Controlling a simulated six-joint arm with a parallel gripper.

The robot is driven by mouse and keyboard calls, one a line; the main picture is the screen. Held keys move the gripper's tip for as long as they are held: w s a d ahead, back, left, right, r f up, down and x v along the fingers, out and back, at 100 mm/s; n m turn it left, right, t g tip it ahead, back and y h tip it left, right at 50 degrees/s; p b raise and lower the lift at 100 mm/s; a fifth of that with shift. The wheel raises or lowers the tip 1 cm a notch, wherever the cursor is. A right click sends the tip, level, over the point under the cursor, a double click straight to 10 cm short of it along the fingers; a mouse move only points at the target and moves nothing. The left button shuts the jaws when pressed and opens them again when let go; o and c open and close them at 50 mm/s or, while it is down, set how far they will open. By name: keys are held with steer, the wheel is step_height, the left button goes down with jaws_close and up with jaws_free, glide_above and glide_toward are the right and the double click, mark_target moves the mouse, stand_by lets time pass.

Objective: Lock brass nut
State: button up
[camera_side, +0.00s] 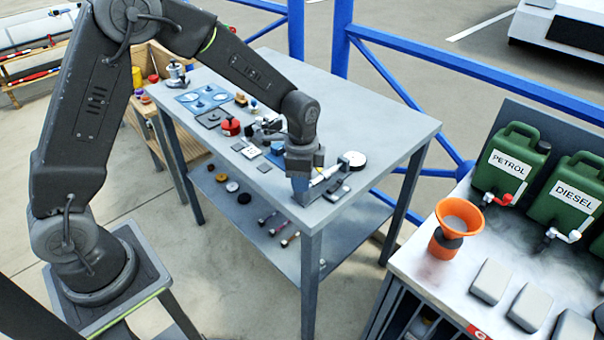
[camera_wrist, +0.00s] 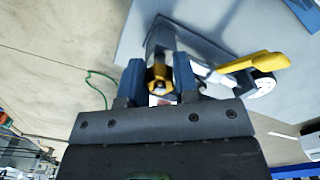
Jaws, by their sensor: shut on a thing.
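My gripper (camera_wrist: 160,82) has its two blue fingers on either side of a brass nut (camera_wrist: 160,74) in the wrist view, shut on it. The nut sits at the end of a grey metal fitting (camera_wrist: 160,36) by the table edge. In the side view my gripper (camera_side: 300,182) points down at the front corner of the grey table (camera_side: 390,130). The nut is hidden there behind the fingers. A yellow lever (camera_wrist: 255,61) lies to the right in the wrist view.
Blue plates (camera_side: 204,97), a red part (camera_side: 230,126) and several small fittings lie on the table to the left. The table's back right is clear. An orange funnel (camera_side: 460,215) and green cans (camera_side: 510,160) stand on the right bench. Blue rails (camera_side: 430,60) run behind.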

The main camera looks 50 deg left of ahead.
steer(key=m, duration=0.4)
stand_by(0.3)
steer(key=m, duration=0.3)
steer(key=shift+m, duration=0.9)
